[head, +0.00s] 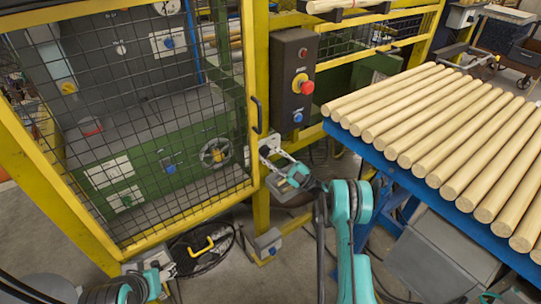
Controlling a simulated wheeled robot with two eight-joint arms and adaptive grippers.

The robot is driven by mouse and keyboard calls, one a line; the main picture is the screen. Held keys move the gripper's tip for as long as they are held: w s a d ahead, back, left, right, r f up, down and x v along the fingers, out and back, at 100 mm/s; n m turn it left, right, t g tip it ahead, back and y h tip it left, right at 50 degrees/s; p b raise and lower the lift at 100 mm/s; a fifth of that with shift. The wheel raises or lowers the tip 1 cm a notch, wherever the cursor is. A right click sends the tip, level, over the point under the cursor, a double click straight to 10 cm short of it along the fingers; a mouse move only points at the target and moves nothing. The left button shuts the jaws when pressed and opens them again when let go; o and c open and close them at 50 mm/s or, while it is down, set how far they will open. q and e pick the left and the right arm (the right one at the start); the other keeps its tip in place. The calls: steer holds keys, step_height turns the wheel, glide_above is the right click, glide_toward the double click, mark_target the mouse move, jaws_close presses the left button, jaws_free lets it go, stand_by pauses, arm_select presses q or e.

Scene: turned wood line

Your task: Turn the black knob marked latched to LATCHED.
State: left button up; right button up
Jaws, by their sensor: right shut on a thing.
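My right gripper (269,153) reaches to the yellow gate post, just below the dark control box, and its pale fingers are shut on a small part there. The part between the fingers is mostly hidden, so its black knob, marking and turned position cannot be read. My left gripper (165,269) is low at the lower left, in front of the bottom of the mesh gate and away from the post. Its fingers are too small and partly covered to tell whether they are open.
The mesh gate (150,120) with a black handle (257,115) stands at left. The control box (294,75) carries a red button (307,87) and a blue button (298,117). A blue-framed table (400,171) of turned rods fills the right. A coiled hose (205,245) lies on the floor.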

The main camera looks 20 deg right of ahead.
stand_by(0.3)
steer(key=o, duration=1.2)
steer(key=shift+c, duration=0.2)
steer(key=shift+d+f, duration=0.1)
